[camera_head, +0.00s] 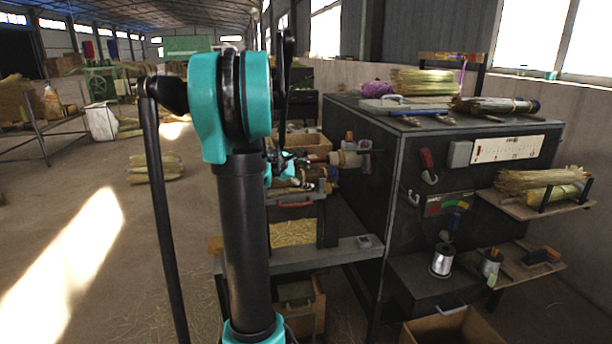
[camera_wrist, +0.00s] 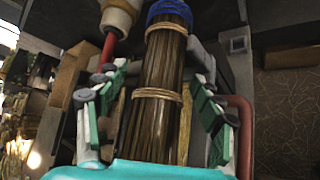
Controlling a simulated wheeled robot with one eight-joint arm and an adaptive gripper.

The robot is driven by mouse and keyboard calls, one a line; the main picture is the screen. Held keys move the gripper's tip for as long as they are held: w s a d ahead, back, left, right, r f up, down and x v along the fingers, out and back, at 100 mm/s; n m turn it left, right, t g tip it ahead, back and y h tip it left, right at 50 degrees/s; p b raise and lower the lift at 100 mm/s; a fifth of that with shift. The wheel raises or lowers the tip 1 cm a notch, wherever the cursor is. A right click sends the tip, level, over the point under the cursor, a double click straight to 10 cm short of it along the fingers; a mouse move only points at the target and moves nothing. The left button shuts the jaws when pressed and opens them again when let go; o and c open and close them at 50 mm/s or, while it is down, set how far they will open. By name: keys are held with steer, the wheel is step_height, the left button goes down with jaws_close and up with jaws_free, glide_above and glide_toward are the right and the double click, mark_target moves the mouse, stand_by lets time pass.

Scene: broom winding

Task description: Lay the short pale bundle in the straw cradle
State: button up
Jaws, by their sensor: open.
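My gripper (camera_wrist: 155,115) is open in the wrist view, its teal-and-grey fingers on either side of a dark brown bundle (camera_wrist: 163,75) with tan cords and a blue binding. Whether they touch it is unclear. In the head view my own arm mostly hides the gripper. Pale straw bundles lie on a side shelf with dark upright prongs (camera_head: 546,198), which looks like the straw cradle: a pale one (camera_head: 535,178) and a yellow-green one (camera_head: 550,195). Another pale bundle (camera_head: 425,82) lies on the bench top. I cannot tell which is the short one.
The dark bench (camera_head: 410,150) stands right of my arm, with a dark bundle (camera_head: 495,105) on its top.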

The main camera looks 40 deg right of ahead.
steer(key=w+v, duration=0.1)
steer(key=v, duration=1.1)
steer(key=shift+s, duration=0.5)
